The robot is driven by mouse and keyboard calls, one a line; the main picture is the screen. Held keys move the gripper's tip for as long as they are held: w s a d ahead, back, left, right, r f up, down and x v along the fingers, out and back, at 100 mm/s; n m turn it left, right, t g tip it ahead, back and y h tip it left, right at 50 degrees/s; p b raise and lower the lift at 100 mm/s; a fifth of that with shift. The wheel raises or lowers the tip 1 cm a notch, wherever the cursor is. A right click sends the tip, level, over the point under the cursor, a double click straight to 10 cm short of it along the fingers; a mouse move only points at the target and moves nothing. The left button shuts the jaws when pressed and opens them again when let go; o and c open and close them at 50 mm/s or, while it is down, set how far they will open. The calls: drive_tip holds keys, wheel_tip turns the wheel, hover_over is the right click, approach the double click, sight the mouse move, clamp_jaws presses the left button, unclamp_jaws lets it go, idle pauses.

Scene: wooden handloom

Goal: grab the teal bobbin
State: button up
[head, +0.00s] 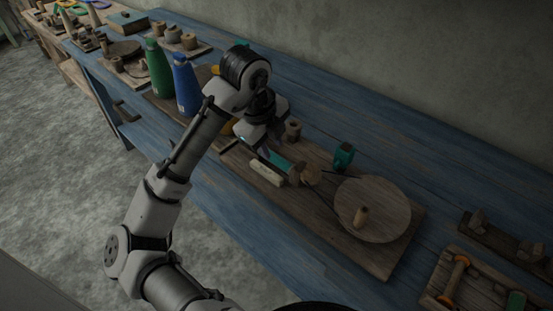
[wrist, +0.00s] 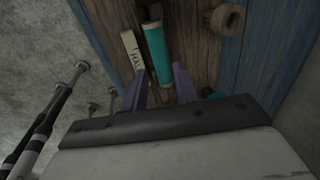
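A teal bobbin (head: 279,160) lies on its side on the wooden board in the head view, just below my gripper (head: 264,149). In the wrist view the teal bobbin (wrist: 157,55) lies ahead of my gripper (wrist: 159,80), its near end between the lines of the two purple-grey fingers. The fingers are apart and nothing is held between them. The bobbin's wooden end shows at the top of the wrist view. My gripper partly hides it in the head view.
A pale marked block (head: 267,173) lies close beside the bobbin. A darker teal-green piece (head: 343,155), a small wooden cup (head: 293,130) and a round wooden disc (head: 372,209) are nearby. Green (head: 159,68) and blue (head: 186,84) bottles stand at left.

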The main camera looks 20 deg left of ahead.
sight(276, 158)
drive_tip(key=shift+x, duration=2.6)
drive_tip(key=shift+s+d, duration=0.1)
drive_tip(key=shift+d, duration=0.1)
clamp_jaws()
